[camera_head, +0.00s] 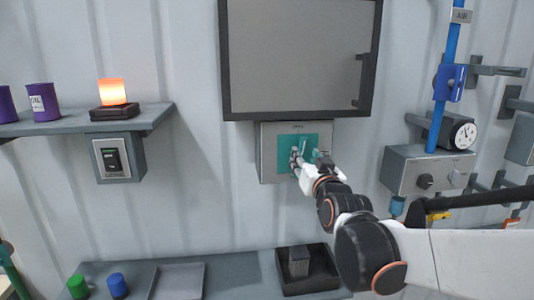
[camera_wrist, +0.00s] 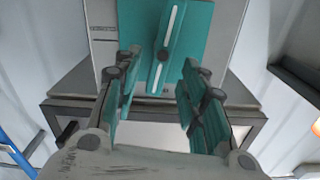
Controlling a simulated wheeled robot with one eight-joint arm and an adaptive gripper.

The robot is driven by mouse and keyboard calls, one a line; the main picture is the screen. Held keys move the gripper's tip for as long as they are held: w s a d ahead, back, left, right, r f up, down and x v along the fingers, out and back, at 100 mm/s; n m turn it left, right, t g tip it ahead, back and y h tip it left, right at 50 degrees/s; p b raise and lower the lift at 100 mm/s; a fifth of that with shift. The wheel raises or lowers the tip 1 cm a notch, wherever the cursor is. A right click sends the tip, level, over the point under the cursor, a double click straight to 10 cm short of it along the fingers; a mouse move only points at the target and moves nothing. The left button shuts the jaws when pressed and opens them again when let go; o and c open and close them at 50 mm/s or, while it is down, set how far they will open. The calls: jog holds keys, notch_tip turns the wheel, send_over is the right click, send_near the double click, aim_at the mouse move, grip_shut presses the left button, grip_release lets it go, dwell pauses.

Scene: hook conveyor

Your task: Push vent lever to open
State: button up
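The vent panel (camera_head: 267,162) is a grey wall box with a teal plate (camera_head: 312,135), fixed under a large grey cabinet. In the wrist view, the teal plate (camera_wrist: 203,20) has a pale slot, and the vent lever (camera_wrist: 163,53) crosses it near the middle. My gripper (camera_wrist: 159,82) is open, with a teal-padded finger on each side of the lever in that view. Contact with the lever cannot be told. In the head view, my gripper (camera_head: 306,160) is right in front of the panel and hides part of the plate and lever.
The grey cabinet (camera_head: 295,60) hangs directly above. To the right are a blue air pipe (camera_head: 446,60), a gauge (camera_head: 462,134) and a valve box (camera_head: 400,172). A shelf (camera_head: 60,124) with a lit orange lamp (camera_head: 112,92) is on the left. A dark tray (camera_head: 322,270) lies below.

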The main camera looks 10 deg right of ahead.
jog(key=shift+w, duration=2.4)
grip_shut()
